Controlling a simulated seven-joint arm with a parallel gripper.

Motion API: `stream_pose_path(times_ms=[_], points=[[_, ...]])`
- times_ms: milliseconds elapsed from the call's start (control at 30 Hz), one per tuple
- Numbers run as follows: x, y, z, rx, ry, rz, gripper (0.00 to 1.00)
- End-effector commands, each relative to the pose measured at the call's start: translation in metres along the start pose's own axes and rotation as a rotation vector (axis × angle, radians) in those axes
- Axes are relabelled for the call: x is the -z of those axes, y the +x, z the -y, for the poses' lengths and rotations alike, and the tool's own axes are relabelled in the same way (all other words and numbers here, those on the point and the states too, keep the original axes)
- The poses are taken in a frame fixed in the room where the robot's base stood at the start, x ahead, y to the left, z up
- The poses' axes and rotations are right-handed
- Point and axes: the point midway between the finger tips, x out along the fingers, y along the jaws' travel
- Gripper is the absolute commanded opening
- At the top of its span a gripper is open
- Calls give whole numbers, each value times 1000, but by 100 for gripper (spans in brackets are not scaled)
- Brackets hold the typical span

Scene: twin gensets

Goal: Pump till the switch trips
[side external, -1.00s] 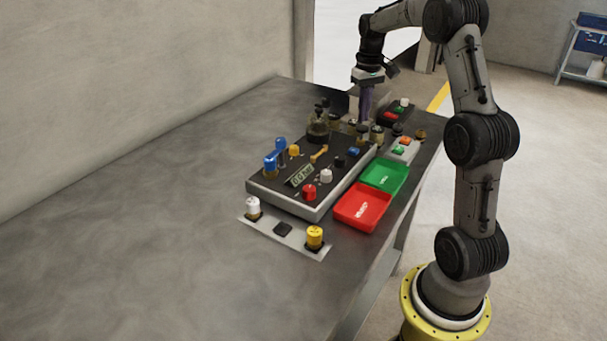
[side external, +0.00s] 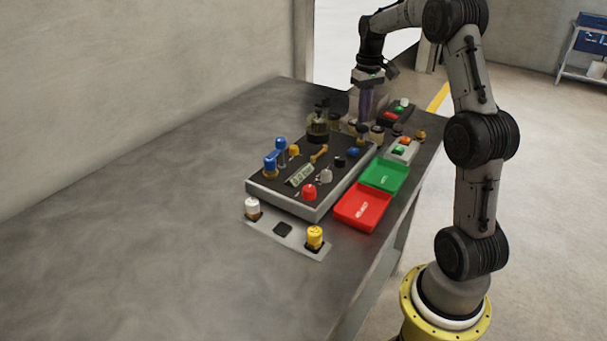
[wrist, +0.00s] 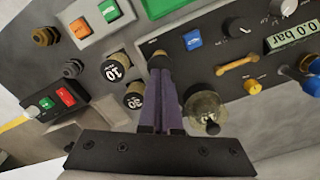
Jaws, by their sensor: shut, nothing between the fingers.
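My gripper (side external: 365,119) is over the far right end of the dark control panel (side external: 258,188), fingers pointing down. In the wrist view the purple fingers (wrist: 161,72) are together with nothing between them. Their tips are at a dark round knob with a tan rim (wrist: 158,57), partly covered by them; I cannot tell whether they touch it. It also shows in the side view (side external: 361,134). The display (wrist: 295,37) reads 0.0 bar. A glass jar with a dark top (wrist: 207,112) stands beside the fingers. I cannot tell which part is the switch.
Black cylinders marked 10 (wrist: 116,69) and 30 (wrist: 134,97) stand close to the fingers. A green tray (side external: 384,175) and a red tray (side external: 362,208) lie along the panel's front. A grey button box (side external: 404,151) is nearby. The table's left side is clear.

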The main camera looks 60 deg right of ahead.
Motion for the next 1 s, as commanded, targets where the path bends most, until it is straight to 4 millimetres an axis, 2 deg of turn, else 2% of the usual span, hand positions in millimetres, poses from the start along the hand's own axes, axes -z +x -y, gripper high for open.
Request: stream_pose_path(times_ms=[1000], points=[[-1, 34, 0, 1, 0, 4, 0]])
